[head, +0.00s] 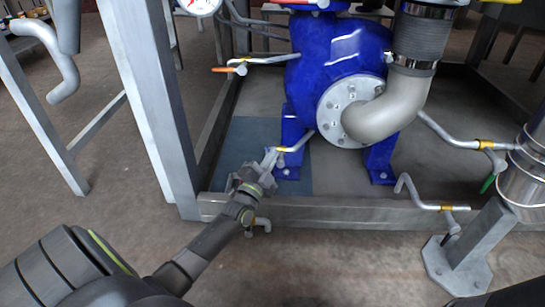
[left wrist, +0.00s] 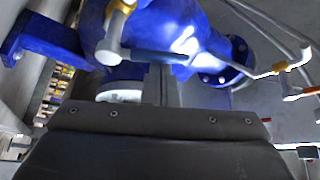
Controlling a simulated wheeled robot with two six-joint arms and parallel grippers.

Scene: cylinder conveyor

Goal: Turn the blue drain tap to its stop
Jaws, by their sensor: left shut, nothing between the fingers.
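The blue drain tap sits low on the front of the blue pump (head: 335,60). In the head view its short pipe with a yellow band (head: 284,149) shows, and its handle is hidden or too small to make out. In the left wrist view its dark blue handle (left wrist: 150,57) lies across the picture, joined at the left to a pale valve body (left wrist: 113,35). My left gripper (head: 270,156) is shut and empty, with its fingertips right at the tap. In the left wrist view the closed fingers (left wrist: 161,82) reach up to the handle; I cannot tell whether they touch it.
An orange-handled tap (head: 228,69) is above left. A green-handled tap (head: 488,184) and another pipe tap (head: 445,208) are at the right.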

